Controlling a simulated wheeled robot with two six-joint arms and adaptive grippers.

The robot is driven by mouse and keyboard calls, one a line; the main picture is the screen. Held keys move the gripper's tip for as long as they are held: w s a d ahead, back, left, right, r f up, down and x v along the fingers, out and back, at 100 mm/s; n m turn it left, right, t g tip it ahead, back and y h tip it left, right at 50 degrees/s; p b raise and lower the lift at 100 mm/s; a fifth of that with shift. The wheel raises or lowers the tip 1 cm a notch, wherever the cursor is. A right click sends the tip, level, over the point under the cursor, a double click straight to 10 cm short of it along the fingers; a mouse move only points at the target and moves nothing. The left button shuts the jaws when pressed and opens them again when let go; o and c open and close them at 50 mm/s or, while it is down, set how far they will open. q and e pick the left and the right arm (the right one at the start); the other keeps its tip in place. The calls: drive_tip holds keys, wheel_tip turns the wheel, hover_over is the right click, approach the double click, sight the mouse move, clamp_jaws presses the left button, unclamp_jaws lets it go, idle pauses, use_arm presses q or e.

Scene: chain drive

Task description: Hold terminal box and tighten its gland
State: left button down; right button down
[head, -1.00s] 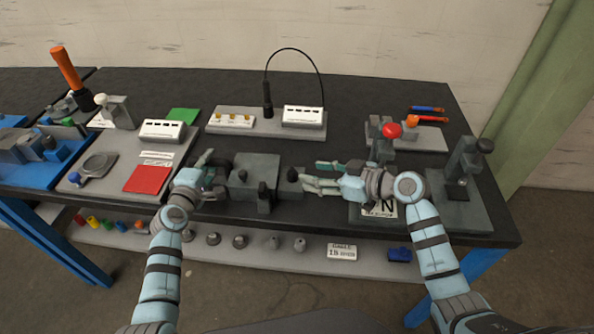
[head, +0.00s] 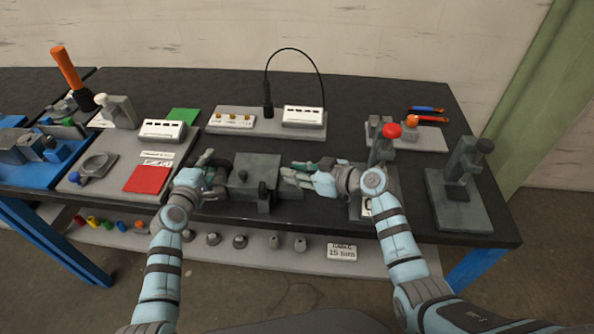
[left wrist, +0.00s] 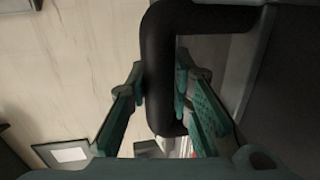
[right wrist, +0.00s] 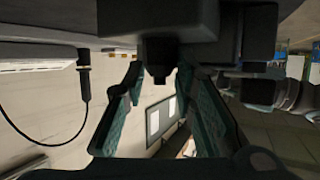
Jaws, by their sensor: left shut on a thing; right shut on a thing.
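The terminal box (head: 256,170), a dark grey-green block, sits on the bench between my two grippers. A knob stands on its top and a smaller block stands at its front. My left gripper (head: 210,167) is at the box's left side, shut on its black bent handle (left wrist: 162,60), which shows between the fingers in the left wrist view. My right gripper (head: 293,172) is at the box's right side, shut on the dark gland (right wrist: 158,68). The gland is mostly hidden by the fingers in the head view; its stepped tip shows between them in the right wrist view.
A grey panel (head: 215,127) with a looped black cable stands behind the box. A red-knobbed fixture (head: 383,145) stands close behind my right forearm, and a grey clamp stand (head: 458,208) at far right. A tray with a red pad (head: 147,179) lies left.

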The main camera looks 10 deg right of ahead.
drive_tip(key=shift+s+a+m+t+h, duration=0.1)
drive_tip(key=shift+m+t+h, duration=0.7)
drive_tip(key=shift+m, duration=0.1)
drive_tip(key=c, duration=1.3)
unclamp_jaws()
drive_tip(key=v, duration=1.2)
drive_tip(key=shift+r, duration=0.1)
